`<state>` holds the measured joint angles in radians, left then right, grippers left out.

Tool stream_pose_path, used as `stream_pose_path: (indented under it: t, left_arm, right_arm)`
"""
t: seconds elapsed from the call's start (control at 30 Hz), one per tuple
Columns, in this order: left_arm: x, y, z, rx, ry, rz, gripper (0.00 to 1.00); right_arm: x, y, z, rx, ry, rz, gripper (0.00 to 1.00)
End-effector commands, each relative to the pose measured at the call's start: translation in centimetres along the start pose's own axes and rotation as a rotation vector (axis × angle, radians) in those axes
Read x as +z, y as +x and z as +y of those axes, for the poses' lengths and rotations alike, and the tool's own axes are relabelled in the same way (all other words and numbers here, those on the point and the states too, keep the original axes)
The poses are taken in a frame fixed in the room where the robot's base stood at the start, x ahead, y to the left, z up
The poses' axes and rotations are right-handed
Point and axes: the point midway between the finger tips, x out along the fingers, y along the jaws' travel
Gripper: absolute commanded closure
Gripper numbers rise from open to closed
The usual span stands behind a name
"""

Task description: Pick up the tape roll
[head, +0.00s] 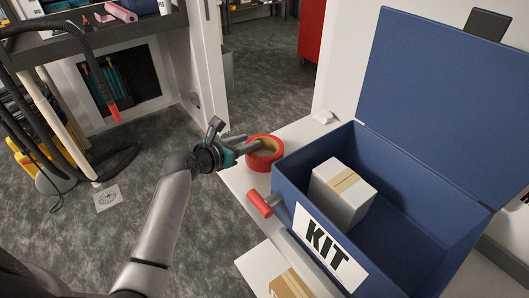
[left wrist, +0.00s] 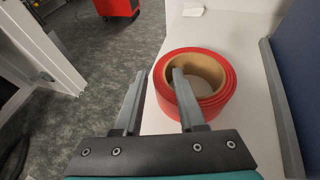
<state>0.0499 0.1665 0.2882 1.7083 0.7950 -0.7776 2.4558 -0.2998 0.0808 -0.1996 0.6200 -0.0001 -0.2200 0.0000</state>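The tape roll (head: 264,165) is red with a brown core. It lies flat on the white bench top, left of the blue kit box, and also shows in the left wrist view (left wrist: 229,90). My left gripper (head: 245,145) is open at the roll's left side. In the left wrist view its fingers (left wrist: 159,78) straddle the roll's left wall in the picture: one fingertip is outside, the other overlaps the hole. I cannot tell how deep that finger reaches, and I see no grip. My right gripper is not in view.
The open blue kit box (head: 285,188) stands close right of the roll and holds a white carton (head: 335,205). A red-ended tool (head: 260,204) lies at its left side. A brown carton (head: 289,286) is at the bottom. The bench edge is just left of the roll.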

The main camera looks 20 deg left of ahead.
Motion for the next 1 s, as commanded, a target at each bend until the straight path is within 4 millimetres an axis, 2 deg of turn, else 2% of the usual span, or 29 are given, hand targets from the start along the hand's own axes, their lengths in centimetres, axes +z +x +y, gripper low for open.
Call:
stream_pose_path:
  t: [0.03, 0.33, 1.0]
  left_arm:
    - [-0.05, -0.01, 0.02, 0.001, 0.000, 0.001, 0.68]
    - [-0.14, -0.01, 0.01, 0.000, 0.000, 0.003, 1.00]
    - [-0.14, -0.11, -0.04, -0.002, -0.001, 0.009, 1.00]
  right_arm:
    - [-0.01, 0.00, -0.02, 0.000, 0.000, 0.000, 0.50]
    - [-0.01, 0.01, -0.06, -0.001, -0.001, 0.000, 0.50]
    - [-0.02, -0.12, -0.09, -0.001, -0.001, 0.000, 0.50]
